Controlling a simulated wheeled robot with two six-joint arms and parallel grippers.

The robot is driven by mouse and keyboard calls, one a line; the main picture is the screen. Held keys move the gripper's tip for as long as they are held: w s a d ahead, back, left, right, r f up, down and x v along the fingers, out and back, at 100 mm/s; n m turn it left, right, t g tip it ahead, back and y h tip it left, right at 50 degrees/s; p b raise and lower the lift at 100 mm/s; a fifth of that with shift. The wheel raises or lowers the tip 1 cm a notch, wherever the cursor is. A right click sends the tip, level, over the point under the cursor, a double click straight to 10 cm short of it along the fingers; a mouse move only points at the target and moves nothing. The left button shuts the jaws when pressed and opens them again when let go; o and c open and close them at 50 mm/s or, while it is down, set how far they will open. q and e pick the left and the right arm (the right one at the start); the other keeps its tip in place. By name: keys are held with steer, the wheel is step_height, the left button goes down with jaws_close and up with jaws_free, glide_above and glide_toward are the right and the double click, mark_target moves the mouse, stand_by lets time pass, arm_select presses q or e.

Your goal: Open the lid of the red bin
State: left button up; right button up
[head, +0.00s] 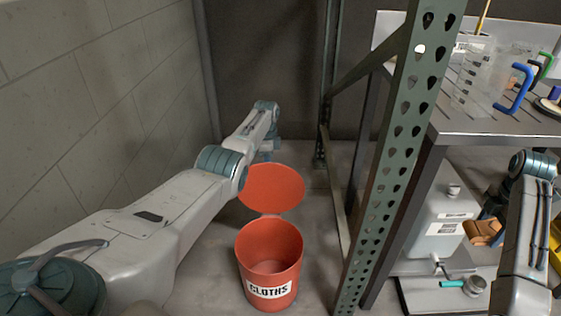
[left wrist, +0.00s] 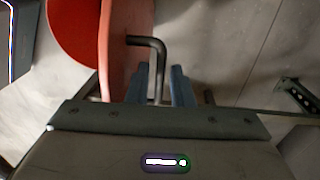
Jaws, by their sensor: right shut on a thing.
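The red bin (head: 270,250), labelled CLOTHS, stands upright on the floor, with its top open and its inside showing empty. Its round red lid (head: 272,188) is tipped up at the rear rim. In the left wrist view the lid (left wrist: 115,60) shows edge-on, with a dark bent handle (left wrist: 148,42) on its outer side. My left gripper (left wrist: 160,85) is behind the lid; its fingers are apart, on either side of the handle bar. In the head view the lid and arm partly hide it. My right gripper (head: 490,210) is shut on an orange-brown thing (head: 484,232) at the right.
A green perforated rack post (head: 385,170) stands right of the bin. Beyond it are a metal shelf (head: 500,125) with a clear container and blue and green handles, and a white jug (head: 440,225) below. A block wall (head: 90,90) closes the left side.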

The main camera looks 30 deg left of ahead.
arm_select(q)
steer(key=shift+o, duration=0.6)
steer(key=shift+r, duration=0.1)
